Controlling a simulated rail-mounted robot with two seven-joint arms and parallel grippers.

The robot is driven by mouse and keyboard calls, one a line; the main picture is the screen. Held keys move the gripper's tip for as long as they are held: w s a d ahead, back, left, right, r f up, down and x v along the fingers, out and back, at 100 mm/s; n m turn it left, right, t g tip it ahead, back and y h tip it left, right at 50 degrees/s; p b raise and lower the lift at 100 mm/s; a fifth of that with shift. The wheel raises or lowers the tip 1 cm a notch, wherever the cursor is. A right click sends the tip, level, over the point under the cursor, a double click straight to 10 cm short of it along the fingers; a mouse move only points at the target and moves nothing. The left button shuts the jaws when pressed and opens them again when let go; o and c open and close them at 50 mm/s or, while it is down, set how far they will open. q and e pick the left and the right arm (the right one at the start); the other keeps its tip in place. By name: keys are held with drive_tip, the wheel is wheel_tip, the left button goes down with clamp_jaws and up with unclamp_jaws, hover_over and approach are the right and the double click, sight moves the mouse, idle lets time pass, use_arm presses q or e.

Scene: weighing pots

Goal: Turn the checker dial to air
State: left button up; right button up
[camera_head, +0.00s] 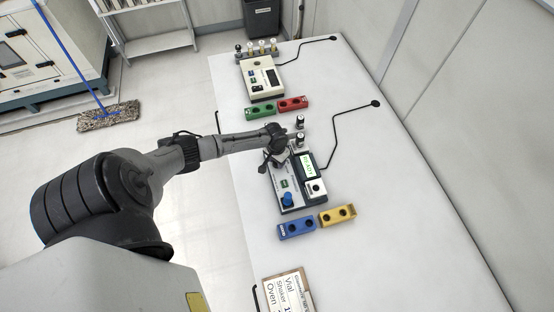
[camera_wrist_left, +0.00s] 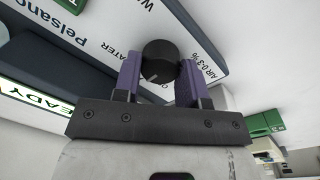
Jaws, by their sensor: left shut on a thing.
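The checker (camera_head: 289,204) stands on the white table in the head view, with a green READY screen (camera_head: 307,165). Its black dial (camera_wrist_left: 160,60) shows in the left wrist view, with a white pointer mark towards its lower left. Print reading WATER lies left of the dial and AIR 0.3 % right of it. My left gripper (camera_head: 277,153) is over the far end of the checker. In the wrist view its purple fingers (camera_wrist_left: 158,75) are shut on the dial, one on each side. The gripper hides the dial in the head view.
Blue (camera_head: 297,228) and yellow (camera_head: 338,215) racks stand nearer than the checker. Green (camera_head: 260,113) and red (camera_head: 293,104) racks and a second device (camera_head: 262,79) stand beyond. Black-capped vials (camera_head: 299,122) stand close to my gripper. The table's right side is mostly clear.

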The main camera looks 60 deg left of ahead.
use_arm(q)
drive_tip(key=o, duration=0.9)
drive_tip(key=r, duration=0.4)
drive_tip(key=r+p, duration=0.1)
drive_tip(key=r, duration=0.8)
drive_tip(key=shift+s+a+r, duration=0.15)
drive_tip(key=shift+a+r, duration=0.25)
